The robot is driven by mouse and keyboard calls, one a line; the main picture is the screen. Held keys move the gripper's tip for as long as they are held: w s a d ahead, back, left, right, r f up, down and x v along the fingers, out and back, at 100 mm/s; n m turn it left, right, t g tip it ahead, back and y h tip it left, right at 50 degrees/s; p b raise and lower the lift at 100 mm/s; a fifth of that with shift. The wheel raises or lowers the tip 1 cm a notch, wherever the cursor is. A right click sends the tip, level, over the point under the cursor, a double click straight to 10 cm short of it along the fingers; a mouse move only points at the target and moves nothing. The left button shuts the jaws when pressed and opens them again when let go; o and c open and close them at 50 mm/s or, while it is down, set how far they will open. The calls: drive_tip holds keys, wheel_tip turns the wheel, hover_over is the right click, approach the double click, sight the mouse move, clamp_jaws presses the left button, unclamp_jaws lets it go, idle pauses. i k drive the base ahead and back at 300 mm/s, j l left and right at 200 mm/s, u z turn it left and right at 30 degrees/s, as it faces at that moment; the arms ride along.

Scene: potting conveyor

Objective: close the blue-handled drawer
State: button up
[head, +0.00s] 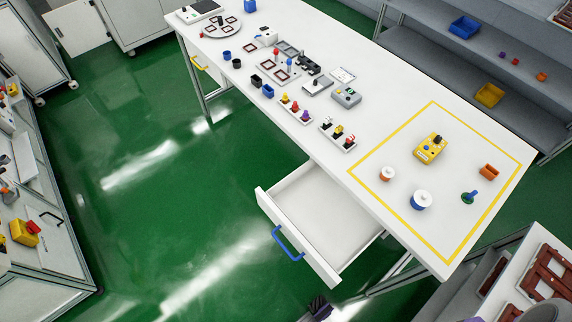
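The blue-handled drawer (318,220) is pulled out from under the front side of the long white table. It is white and its inside looks empty. Its blue handle (287,244) is on the outer front panel, facing the lower left. A small dark piece (318,307) shows at the bottom edge, below the drawer's near corner. It may be the tip of my gripper, but it is cut off and I cannot tell. Nothing is seen touching the handle.
The white table (390,120) carries pots, small blocks and a yellow control box (430,148) inside a yellow outline. A yellow handle (198,63) sits under its far end. Green floor (160,190) is clear left of the drawer. A cabinet (45,220) stands at the left.

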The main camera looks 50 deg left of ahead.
sight(328, 228)
drive_tip(key=k+l+u, duration=0.15)
drive_tip(key=u, duration=1.9)
